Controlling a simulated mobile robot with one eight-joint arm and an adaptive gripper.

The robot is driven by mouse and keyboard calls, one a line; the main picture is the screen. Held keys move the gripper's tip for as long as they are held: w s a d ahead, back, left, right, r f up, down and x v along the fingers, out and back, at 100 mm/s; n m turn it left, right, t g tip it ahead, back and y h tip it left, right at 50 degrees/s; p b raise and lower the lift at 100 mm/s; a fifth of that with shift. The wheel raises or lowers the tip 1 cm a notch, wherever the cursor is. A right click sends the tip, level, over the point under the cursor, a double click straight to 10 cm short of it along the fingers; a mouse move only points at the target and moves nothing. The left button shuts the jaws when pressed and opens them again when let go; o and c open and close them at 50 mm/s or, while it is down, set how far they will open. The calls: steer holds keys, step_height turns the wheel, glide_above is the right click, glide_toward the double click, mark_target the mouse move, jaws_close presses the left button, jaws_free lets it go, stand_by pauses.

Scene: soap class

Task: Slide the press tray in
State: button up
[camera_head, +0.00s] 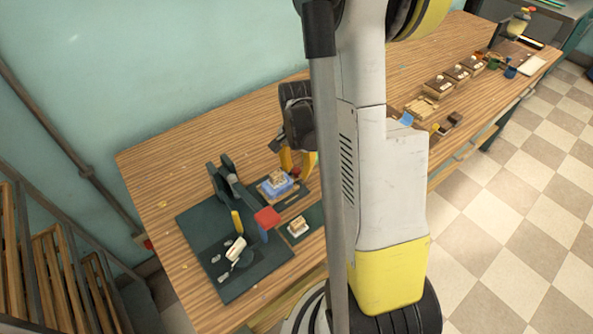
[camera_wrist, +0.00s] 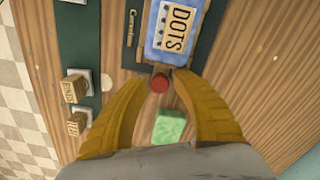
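The press tray (camera_head: 296,199) is a dark plate on the wooden table, beside the dark press (camera_head: 222,180) in the head view. A blue block (camera_head: 268,192) with a pale stamp on top sits on it. In the wrist view the tray (camera_wrist: 133,14) carries the blue block (camera_wrist: 155,45), and the stamp (camera_wrist: 177,28) reads DOTS. A red knob (camera_wrist: 160,84) stands at the tray's near edge. My gripper (camera_wrist: 163,76) has its yellow fingertips close on both sides of this knob and appears shut on it. In the head view my gripper (camera_head: 293,160) is just behind the tray.
A green block (camera_wrist: 170,126) lies on the table below my fingers. Two small labelled blocks (camera_wrist: 75,89) (camera_wrist: 76,124) stand at left. A red piece (camera_head: 267,217) and small white pieces (camera_head: 235,249) are near the press. More items line the table's far right.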

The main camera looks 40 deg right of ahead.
mark_target(261, 199)
jaws_close()
steer(key=a, duration=0.8)
steer(key=a+b, duration=0.1)
steer(key=a, duration=0.3)
steer(key=shift+w+a, duration=0.15)
steer(key=shift+w, duration=0.15)
jaws_free()
steer(key=shift+a, duration=0.15)
steer(key=shift+r, duration=0.15)
step_height(261, 199, up, 12)
